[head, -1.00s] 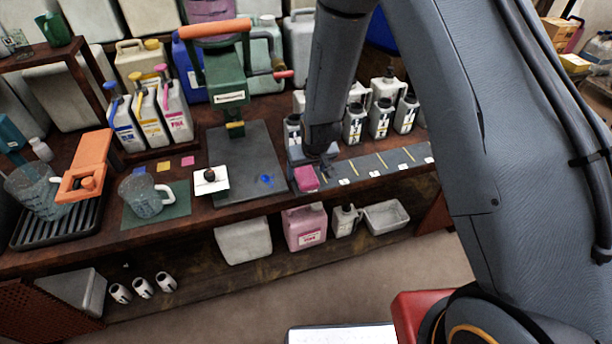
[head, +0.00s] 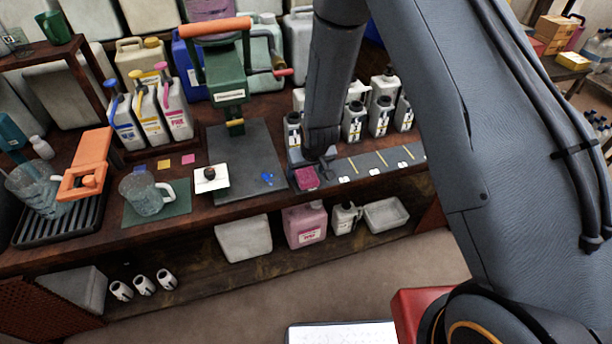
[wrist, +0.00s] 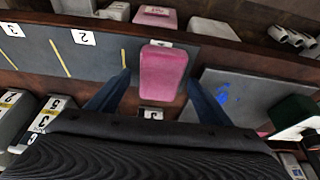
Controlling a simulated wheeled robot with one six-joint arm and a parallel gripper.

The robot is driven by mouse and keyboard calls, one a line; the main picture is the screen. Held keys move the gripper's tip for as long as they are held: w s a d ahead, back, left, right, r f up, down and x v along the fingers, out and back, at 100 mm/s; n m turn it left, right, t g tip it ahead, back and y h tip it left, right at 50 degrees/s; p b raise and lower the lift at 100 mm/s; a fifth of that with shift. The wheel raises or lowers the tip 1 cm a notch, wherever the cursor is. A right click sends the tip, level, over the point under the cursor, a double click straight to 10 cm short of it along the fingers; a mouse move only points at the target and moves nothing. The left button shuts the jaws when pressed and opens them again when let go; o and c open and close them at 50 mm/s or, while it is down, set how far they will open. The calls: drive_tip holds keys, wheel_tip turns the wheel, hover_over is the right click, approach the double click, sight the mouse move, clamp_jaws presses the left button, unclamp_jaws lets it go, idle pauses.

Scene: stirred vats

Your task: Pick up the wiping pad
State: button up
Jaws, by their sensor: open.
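The wiping pad (head: 306,178) is a small pink block on the bench top, at the left end of a dark strip with numbered labels. In the wrist view the pad (wrist: 163,72) lies just beyond and between my two fingertips. My gripper (wrist: 158,85) is open, with one dark finger on each side and space between them. In the head view my gripper (head: 318,163) points down right by the pad, partly hidden by my own arm. I cannot tell from the views whether a finger touches the pad.
A dark plate (head: 245,150) with blue spots lies left of the pad, under a green press (head: 225,75). Several numbered grey bottles (head: 380,117) stand behind the strip (head: 350,164). A pink jug (head: 305,225) and a white tray (head: 385,214) sit on the shelf below.

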drive_tip(key=shift+c, duration=0.5)
drive_tip(key=c, duration=1.1)
